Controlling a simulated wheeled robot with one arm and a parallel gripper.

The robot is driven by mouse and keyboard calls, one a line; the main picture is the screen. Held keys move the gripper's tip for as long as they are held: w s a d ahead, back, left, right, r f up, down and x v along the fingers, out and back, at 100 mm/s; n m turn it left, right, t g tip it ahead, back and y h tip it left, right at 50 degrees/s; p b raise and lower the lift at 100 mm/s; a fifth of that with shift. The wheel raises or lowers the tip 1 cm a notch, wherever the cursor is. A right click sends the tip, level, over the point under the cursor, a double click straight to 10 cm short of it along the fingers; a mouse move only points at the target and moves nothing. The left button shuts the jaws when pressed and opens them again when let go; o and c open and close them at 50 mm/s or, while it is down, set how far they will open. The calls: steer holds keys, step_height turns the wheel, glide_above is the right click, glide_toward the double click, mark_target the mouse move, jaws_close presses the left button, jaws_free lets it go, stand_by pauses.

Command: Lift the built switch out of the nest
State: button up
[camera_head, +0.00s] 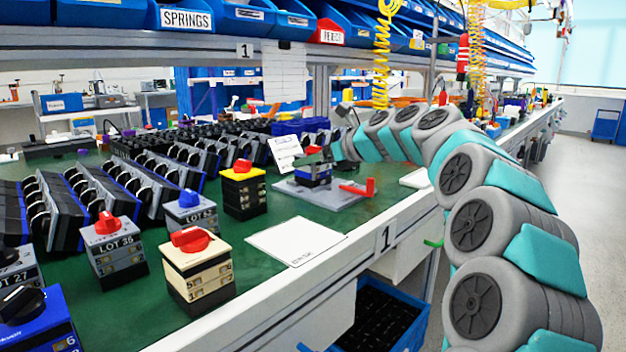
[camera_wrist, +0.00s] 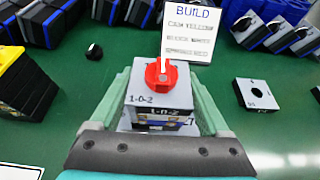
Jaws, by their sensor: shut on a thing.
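The built switch (camera_wrist: 158,100) has a grey top plate marked 1-0-2, a red knob and a layered body with a blue band. My gripper (camera_wrist: 162,80) is shut on it, with one green finger on each side. In the head view the switch (camera_head: 314,177) is upright at the grey nest plate (camera_head: 345,201), in my gripper (camera_head: 318,161). A red lever (camera_head: 358,188) sticks out at the plate's right side. I cannot tell whether the switch's underside still touches the nest.
A BUILD card (camera_wrist: 189,33) stands behind the switch. A loose black knob (camera_wrist: 94,51) and a grey square plate with a hole (camera_wrist: 257,94) lie on the green mat. A yellow-topped switch (camera_head: 244,189) stands left of the nest. A blank-looking white sheet (camera_head: 296,241) lies in front.

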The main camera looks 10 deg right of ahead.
steer(key=c, duration=0.4)
steer(key=shift+o, duration=0.2)
steer(key=shift+r, duration=0.15)
